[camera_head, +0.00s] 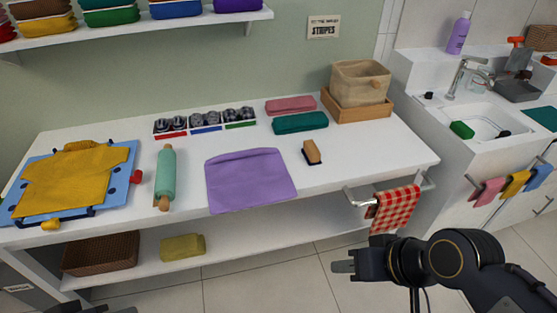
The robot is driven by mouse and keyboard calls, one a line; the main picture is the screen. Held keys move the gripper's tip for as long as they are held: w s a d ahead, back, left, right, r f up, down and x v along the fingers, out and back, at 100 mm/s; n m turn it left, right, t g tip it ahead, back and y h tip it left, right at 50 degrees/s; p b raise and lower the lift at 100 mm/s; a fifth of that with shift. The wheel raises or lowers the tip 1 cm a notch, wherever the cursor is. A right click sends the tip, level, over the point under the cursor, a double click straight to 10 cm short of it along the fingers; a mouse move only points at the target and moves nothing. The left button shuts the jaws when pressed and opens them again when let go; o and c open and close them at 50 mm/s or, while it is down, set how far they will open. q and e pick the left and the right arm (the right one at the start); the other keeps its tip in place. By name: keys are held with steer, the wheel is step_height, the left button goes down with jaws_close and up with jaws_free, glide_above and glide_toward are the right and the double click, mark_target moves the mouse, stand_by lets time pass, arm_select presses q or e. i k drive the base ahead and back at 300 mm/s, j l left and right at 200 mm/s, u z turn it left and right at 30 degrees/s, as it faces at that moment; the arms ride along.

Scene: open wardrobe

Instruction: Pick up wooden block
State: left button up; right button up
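A small wooden block (312,151) with a dark underside stands tilted on the white table (350,165), right of the folded purple cloth (250,178). My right gripper (343,266) is in front of the table and lower right of the block, well apart from it. Its fingers point left and hold nothing visible; the gap between them is not clear. Dark parts at the bottom left edge may belong to my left arm, but no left fingertips show.
A teal rolling pin (166,175) and a yellow shirt on a blue board (118,190) lie at left. Folded teal cloth (300,122) and a wooden tray (352,110) with a fabric bin are behind the block. A checkered towel (394,208) hangs from a front rail.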

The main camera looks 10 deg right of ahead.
mark_target(312, 154)
steer(key=l+u, duration=0.1)
steer(key=u, duration=0.3)
steer(key=l+u, duration=0.1)
steer(key=u, duration=0.35)
steer(key=l+u, duration=0.1)
steer(key=u, duration=0.3)
steer(key=k+l+u, duration=0.15)
steer(key=l+u, duration=0.15)
steer(key=l, duration=0.15)
steer(key=k+l+u, duration=0.25)
steer(key=l, duration=0.15)
steer(key=k+l+u, duration=0.15)
steer(key=l+u, duration=0.15)
steer(key=k+l+u, duration=0.3)
steer(key=k+l, duration=0.15)
steer(key=l, duration=0.25)
steer(key=k+l, duration=0.15)
steer(key=l, duration=0.2)
steer(key=k+l, duration=0.15)
steer(key=l, duration=0.25)
steer(key=u, duration=0.05)
